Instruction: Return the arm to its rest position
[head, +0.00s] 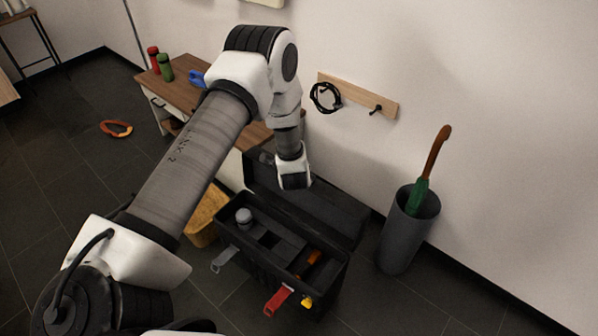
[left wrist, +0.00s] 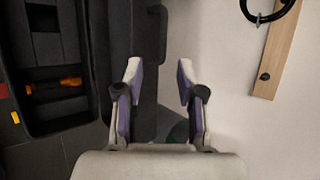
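My left arm (head: 190,165) reaches across the head view from the lower left, raised above the floor and bent downward at its end. Its end (head: 293,172) hangs over the back of the open black toolbox (head: 340,262), near the raised lid. The fingers cannot be made out in the head view. In the left wrist view my left gripper (left wrist: 159,82) has its two fingers spread apart with nothing between them. The toolbox (left wrist: 97,60) lies to the left of the fingers there. My right gripper is in neither view.
A wall rail with hooks (head: 372,98) carries a black ring (head: 325,97). A grey umbrella stand (head: 398,245) stands right of the toolbox. A wooden table (head: 183,92) with red and green cans is behind the arm. An orange-handled item (head: 116,128) lies on open floor.

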